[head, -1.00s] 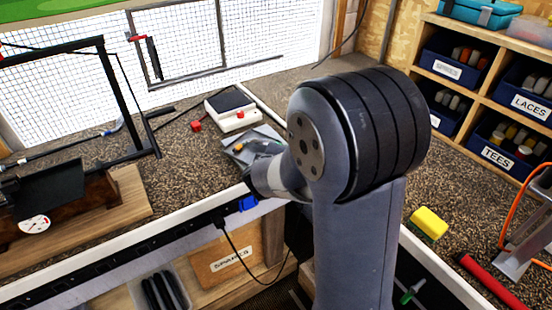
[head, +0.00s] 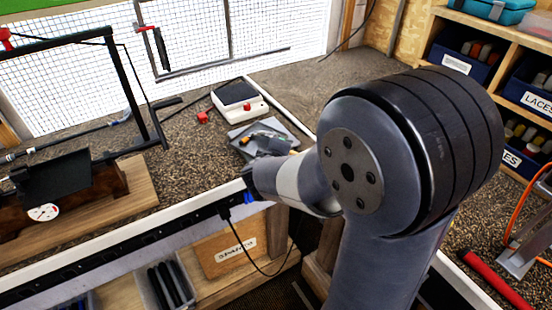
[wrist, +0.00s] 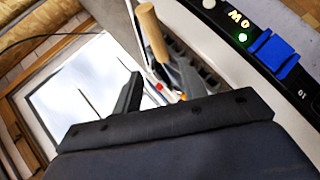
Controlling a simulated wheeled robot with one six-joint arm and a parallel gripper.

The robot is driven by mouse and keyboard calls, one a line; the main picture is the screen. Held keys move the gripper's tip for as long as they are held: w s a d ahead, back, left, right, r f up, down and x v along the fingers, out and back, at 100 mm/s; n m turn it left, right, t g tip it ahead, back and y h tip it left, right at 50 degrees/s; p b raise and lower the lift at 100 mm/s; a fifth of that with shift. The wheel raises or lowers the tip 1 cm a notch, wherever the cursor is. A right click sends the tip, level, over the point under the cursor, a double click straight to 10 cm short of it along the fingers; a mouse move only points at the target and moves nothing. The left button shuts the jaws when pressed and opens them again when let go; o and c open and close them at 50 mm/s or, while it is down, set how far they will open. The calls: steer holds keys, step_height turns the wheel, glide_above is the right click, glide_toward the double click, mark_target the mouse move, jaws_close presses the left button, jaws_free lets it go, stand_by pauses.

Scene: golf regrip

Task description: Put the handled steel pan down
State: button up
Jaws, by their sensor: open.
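No handled steel pan can be made out for certain. In the head view a flat grey metal piece (head: 243,132) lies on the counter, with small grey and orange items on it. In the wrist view a light wooden handle (wrist: 151,33) sticks up beyond the fingers, with greyish parts at its lower end; whether it belongs to the pan I cannot tell. My gripper (wrist: 160,90) is open, its two dark fingers apart, with nothing clearly held between them. In the head view my wrist is at the counter's front edge and hides part of what lies there.
A white scale (head: 238,101) and a red cube (head: 202,117) stand behind the grey piece. A wooden block with a dial (head: 43,212) is at left. Bins fill the right shelf.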

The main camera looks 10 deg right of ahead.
steer(key=v, duration=0.6)
steer(key=shift+s+r, duration=0.2)
steer(key=shift+s, duration=0.15)
steer(key=shift+a, duration=0.1)
stand_by(0.9)
